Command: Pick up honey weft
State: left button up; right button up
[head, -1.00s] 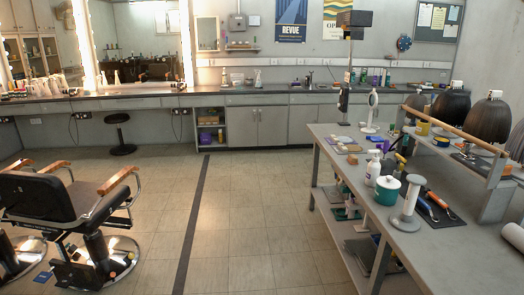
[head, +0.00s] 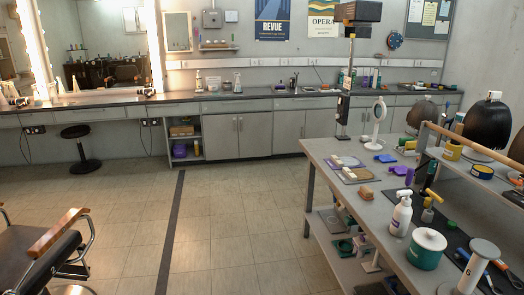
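I cannot pick out the honey weft for certain. On the grey workbench (head: 345,148) at the right, a flat tan piece (head: 360,174) lies on a dark mat near the bench's left edge; it may be the weft, but it is too small to tell. A paler cream piece (head: 348,161) lies just behind it. Neither of my grippers is in view.
A wooden block (head: 366,194), a white spray bottle (head: 401,214), a green tub (head: 427,249) and a white stand (head: 478,268) are on the bench. A salon chair (head: 40,255) is at the lower left. The tiled floor (head: 235,215) between is clear.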

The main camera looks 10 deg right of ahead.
aim_at(360, 173)
jog(key=i+j+z, duration=0.15)
jog(key=i, duration=1.25)
jog(key=i+z, duration=0.4)
jog(key=i+j+z, duration=0.2)
jog(key=i+z, duration=0.6)
jog(key=i+j+z, duration=0.15)
jog(key=z, duration=0.3)
jog(key=i+j+z, duration=0.25)
jog(key=z, duration=0.15)
